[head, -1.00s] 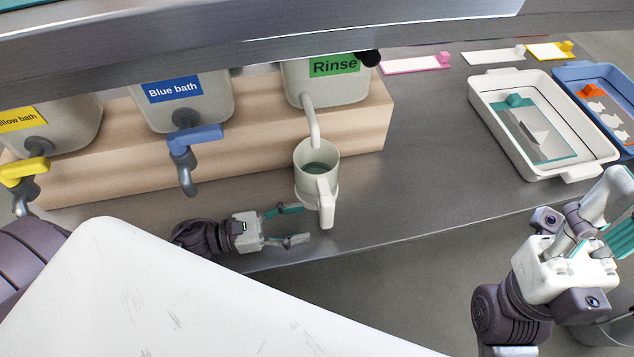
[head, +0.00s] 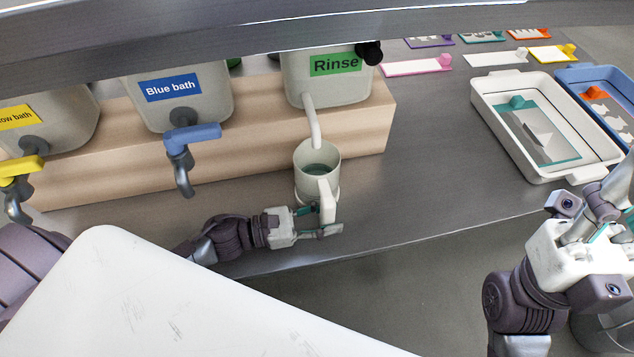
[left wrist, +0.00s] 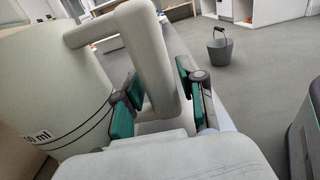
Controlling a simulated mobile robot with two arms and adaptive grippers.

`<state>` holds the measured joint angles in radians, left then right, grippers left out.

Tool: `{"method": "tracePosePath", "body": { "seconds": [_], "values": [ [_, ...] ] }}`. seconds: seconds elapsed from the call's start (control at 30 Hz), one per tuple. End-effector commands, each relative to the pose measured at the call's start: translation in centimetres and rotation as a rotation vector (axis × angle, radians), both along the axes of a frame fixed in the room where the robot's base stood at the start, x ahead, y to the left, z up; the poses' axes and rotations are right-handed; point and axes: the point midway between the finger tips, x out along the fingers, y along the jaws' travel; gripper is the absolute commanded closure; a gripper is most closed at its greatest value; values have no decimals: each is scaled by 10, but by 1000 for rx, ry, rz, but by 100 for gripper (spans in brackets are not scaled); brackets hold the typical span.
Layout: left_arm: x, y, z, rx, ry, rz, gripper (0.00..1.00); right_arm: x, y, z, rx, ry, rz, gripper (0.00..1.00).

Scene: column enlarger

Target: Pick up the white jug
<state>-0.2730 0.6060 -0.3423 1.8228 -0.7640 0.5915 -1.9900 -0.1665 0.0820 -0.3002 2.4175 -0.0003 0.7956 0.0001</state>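The white jug (head: 311,170) stands upright under the Rinse spout, with grey-green liquid visible inside. Its handle (head: 327,201) faces the front edge of the bench. My left gripper (head: 318,222) is at the handle, with one finger on each side of it. In the left wrist view the jug handle (left wrist: 146,55) lies between the teal finger pads of the left gripper (left wrist: 153,95). A gap shows beside the handle, so the fingers are open around it.
The Rinse tank (head: 328,84) and the Blue bath tank (head: 180,98) stand on a wooden step (head: 250,135). A white tray (head: 487,118) and a blue tray (head: 577,73) are at the right. The bench between jug and white tray is clear.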

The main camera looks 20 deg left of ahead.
Motion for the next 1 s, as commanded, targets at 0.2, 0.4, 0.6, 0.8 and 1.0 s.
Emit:
{"method": "tracePosePath", "body": {
  "seconds": [0.2,0.4,0.6,0.8,1.0],
  "values": [
    [0,0,0,-1,1,0,100,0,0,0,0,0,0,60],
    [0,0,0,-1,1,0,100,0,0,0,1,0,1,60],
    [0,0,1,-1,-4,-1,100,0,0,0,1,1,1,60],
    [2,1,3,0,-4,0,100,0,0,1,1,1,1,60],
    [11,6,13,0,-6,0,100,-1,-1,4,3,3,0,60]
  ]
}}
